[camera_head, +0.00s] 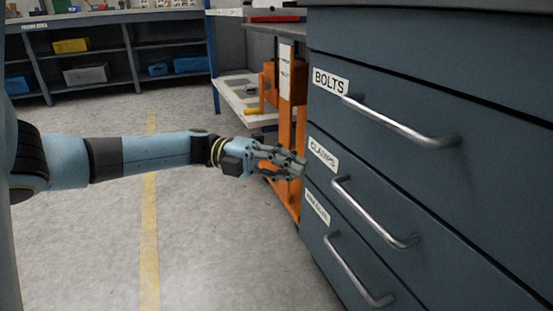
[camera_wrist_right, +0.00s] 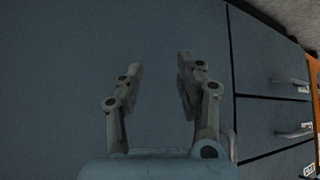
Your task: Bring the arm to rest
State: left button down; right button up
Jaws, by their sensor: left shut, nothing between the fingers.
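My left arm (camera_head: 150,150) reaches in from the left in the head view, stretched out nearly level. Its gripper (camera_head: 299,163) is shut and empty, in front of the drawer cabinet's left edge beside the CLAMPS label; I cannot tell whether it touches the cabinet. My right gripper (camera_wrist_right: 160,72) shows only in the right wrist view, with its two fingers apart and nothing between them. Behind it is a plain blue-grey surface.
The blue-grey drawer cabinet (camera_head: 430,125) fills the right side, with metal bar handles such as the BOLTS one (camera_head: 400,122). An orange press (camera_head: 285,125) stands behind it. Shelves with bins (camera_head: 110,58) are at the back left. Floor (camera_head: 215,240) is clear around a yellow line.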

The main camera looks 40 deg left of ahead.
pick_arm(q)
jog(key=v, duration=0.2)
jog(key=shift+s+a, duration=0.15)
jog(key=shift+a, duration=0.1)
pick_arm(e)
jog(key=shift+r+g, duration=0.35)
jog(key=shift+g, duration=0.05)
pick_arm(q)
jog(key=shift+f, duration=0.1)
